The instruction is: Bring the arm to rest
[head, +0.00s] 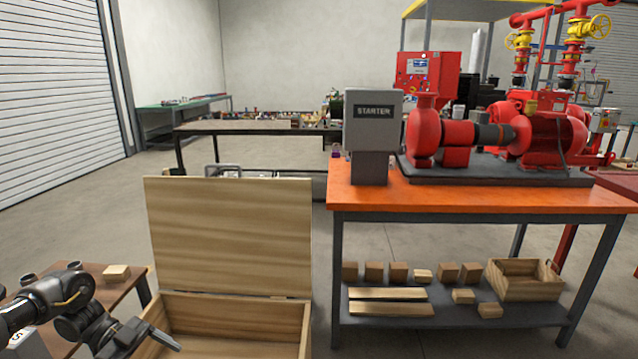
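My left arm comes in at the lower left corner. Its gripper (150,342) is over the left front part of an open wooden chest (228,312). One grey finger points down to the right, and the frame's bottom edge cuts off part of the hand. I cannot make out the gap between the fingers. No held object shows there. My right arm and gripper are not in view.
The chest's lid (228,235) stands upright. A brown side table (125,290) with a small wooden block (116,273) is beside my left arm. An orange-topped workbench (480,200) on the right carries a grey starter box (373,122) and a red pump (455,135).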

